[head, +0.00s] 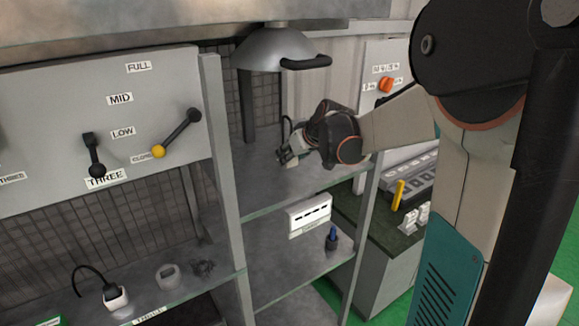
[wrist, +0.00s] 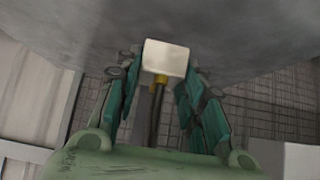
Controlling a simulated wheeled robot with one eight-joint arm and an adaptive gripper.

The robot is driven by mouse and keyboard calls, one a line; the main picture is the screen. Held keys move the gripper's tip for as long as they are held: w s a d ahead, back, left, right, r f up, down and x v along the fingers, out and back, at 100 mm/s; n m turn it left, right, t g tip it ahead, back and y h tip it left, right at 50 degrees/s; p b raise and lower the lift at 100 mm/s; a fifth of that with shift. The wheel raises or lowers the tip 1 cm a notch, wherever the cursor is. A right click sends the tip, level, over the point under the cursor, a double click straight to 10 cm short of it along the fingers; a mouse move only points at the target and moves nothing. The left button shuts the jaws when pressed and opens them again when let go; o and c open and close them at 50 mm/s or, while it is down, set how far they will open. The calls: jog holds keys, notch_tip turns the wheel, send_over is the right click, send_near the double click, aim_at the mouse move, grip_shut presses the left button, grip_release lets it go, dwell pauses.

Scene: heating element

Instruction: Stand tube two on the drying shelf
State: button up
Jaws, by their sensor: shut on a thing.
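My gripper (head: 284,156) is over the upper grey shelf (head: 262,195), under the domed metal hood. It is shut on a piece with a white block end, a thin black loop rising beside it in the head view. In the wrist view my gripper (wrist: 158,105) has its teal fingers on both sides of this piece, which I take for tube two (wrist: 166,58). Its white block, yellow collar and dark stem show there. The white end is close to the shelf surface; I cannot tell whether it touches. No readable label marks the tube or the drying shelf.
The domed hood (head: 272,48) with a black handle hangs above. A grey post (head: 222,150) stands left of the shelf. A white piece with a black loop (head: 115,298) stands lower left.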

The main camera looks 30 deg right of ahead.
aim_at(293, 165)
notch_tip(293, 165, down, 4)
jog(key=shift+f, duration=0.15)
jog(key=shift+s, duration=0.1)
jog(key=shift+f, duration=0.15)
jog(key=o, duration=1.1)
jog(key=shift+o, duration=0.2)
jog(key=shift+s+r+p, duration=0.1)
jog(key=shift+r+p, duration=0.25)
jog(key=shift+p, duration=0.05)
jog(key=p+v, duration=0.5)
jog(key=v, duration=0.6)
jog(key=shift+s+r+p, duration=0.15)
jog(key=shift+s+p, duration=0.1)
jog(key=shift+p, duration=0.1)
